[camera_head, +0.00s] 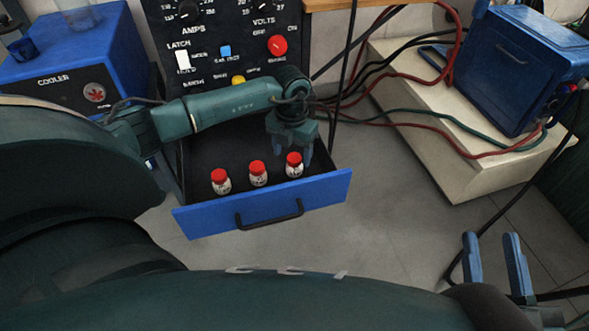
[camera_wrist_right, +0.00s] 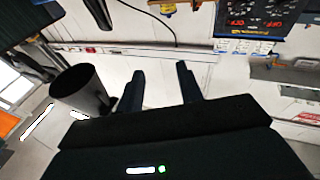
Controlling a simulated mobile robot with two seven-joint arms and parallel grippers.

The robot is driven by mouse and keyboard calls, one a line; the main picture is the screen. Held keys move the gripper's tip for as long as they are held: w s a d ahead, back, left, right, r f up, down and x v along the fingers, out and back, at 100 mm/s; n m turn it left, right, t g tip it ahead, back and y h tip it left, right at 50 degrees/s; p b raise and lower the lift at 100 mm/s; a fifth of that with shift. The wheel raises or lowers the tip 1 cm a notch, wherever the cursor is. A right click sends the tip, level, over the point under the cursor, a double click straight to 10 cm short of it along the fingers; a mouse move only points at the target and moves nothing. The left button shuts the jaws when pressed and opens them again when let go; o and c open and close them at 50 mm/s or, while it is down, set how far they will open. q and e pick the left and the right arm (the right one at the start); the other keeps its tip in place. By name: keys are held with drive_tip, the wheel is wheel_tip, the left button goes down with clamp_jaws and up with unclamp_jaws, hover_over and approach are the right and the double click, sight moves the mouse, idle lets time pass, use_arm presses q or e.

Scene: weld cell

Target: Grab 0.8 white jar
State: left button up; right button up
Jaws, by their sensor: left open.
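Three small white jars with red caps stand in a row in the open blue drawer: a left jar (camera_head: 221,182), a middle jar (camera_head: 258,174) and a right jar (camera_head: 294,166). Their labels are too small to read, so I cannot tell which is 0.8. My left gripper (camera_head: 291,150) points down over the drawer's right end, open, its fingers close to the right jar's cap. I cannot tell whether they touch it. My right gripper (camera_head: 493,260) is open and empty, far to the right of the drawer; its spread fingers show in the right wrist view (camera_wrist_right: 162,88).
The drawer (camera_head: 265,209) has a black handle and extends from under a black control panel (camera_head: 225,50). A blue cooler (camera_head: 75,55) stands left. A blue box (camera_head: 525,70) and red, green and black cables lie on a pale plinth (camera_head: 450,160) at right. Grey floor is clear between.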

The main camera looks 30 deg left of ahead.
sight(294, 157)
use_arm(q)
wheel_tip(294, 157, down, 2)
drive_tip(key=shift+w+b, duration=0.15)
drive_tip(key=shift+b, duration=0.3)
wheel_tip(294, 157, down, 2)
drive_tip(key=shift+w+d+f+b, duration=0.1)
drive_tip(key=shift+w+f+b, duration=0.05)
drive_tip(key=shift+b, duration=0.45)
drive_tip(key=shift+f, duration=0.25)
drive_tip(key=shift+r, duration=0.1)
drive_tip(key=c, duration=1.2)
use_arm(e)
drive_tip(key=shift+w+d+r+n+t+y, duration=0.1)
drive_tip(key=shift+w+r+n+t+y, duration=0.2)
drive_tip(key=shift+r, duration=0.2)
drive_tip(key=shift+w+r+n+t+y, duration=0.1)
drive_tip(key=shift+r+n+t+y, duration=0.05)
drive_tip(key=shift+r+n+y, duration=0.3)
drive_tip(key=shift+w+d+r+n+t+y, duration=0.15)
drive_tip(key=shift+r+n+t+y, duration=0.15)
drive_tip(key=shift+r, duration=0.3)
